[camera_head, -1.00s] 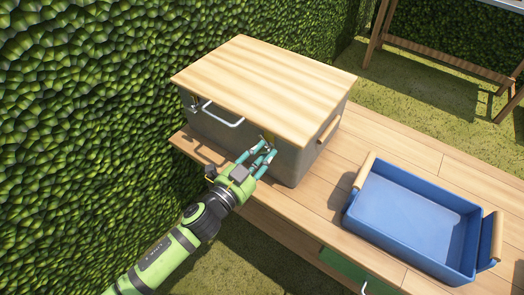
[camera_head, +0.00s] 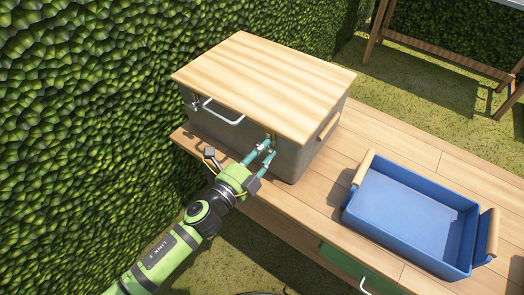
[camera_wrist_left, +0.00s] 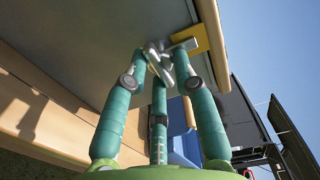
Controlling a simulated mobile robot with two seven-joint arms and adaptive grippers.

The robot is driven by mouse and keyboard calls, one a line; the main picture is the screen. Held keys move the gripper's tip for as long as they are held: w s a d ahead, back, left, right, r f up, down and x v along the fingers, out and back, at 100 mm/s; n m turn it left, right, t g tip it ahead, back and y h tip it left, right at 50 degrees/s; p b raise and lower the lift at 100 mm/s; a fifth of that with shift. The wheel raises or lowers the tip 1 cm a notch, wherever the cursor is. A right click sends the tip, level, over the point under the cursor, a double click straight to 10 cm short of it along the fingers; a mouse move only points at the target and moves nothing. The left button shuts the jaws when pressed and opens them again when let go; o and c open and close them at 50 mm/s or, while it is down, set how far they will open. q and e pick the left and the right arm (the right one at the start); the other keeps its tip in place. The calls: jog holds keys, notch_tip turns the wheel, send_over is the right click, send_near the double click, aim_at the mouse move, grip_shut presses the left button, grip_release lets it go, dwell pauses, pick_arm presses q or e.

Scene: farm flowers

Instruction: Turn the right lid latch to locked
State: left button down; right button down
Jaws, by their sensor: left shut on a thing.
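A grey box (camera_head: 225,133) with a flat wooden lid (camera_head: 262,82) stands on a wooden bench. The right lid latch (camera_wrist_left: 187,44) is a grey metal piece beside a yellow plate (camera_wrist_left: 205,34) at the lid's edge in the left wrist view. In the head view it is mostly hidden under the lid by my fingers. My left gripper (camera_head: 265,149) reaches up to the box's front and is shut on this latch. Its fingertips also show around the latch in the left wrist view (camera_wrist_left: 163,58). The left latch (camera_head: 194,102) is free. My right gripper is out of view.
A metal handle (camera_head: 223,112) is on the box's front and a wooden one (camera_head: 329,126) on its side. A blue crate (camera_head: 405,237) stands to the right on the bench (camera_head: 325,190). A green hedge (camera_head: 90,110) rises close on the left.

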pick_arm(q)
jog(key=shift+d+r+m, duration=0.1)
jog(key=shift+r+m, duration=0.2)
jog(key=shift+r, duration=0.15)
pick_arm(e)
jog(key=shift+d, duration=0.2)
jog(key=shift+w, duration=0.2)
pick_arm(q)
jog(key=c, duration=1.1)
grip_release()
jog(key=shift+c, duration=0.2)
jog(key=shift+o, duration=0.4)
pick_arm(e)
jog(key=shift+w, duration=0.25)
pick_arm(q)
jog(key=shift+f, duration=0.1)
jog(key=v, duration=1.2)
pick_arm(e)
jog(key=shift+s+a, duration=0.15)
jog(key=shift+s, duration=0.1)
pick_arm(q)
jog(key=shift+f, duration=0.15)
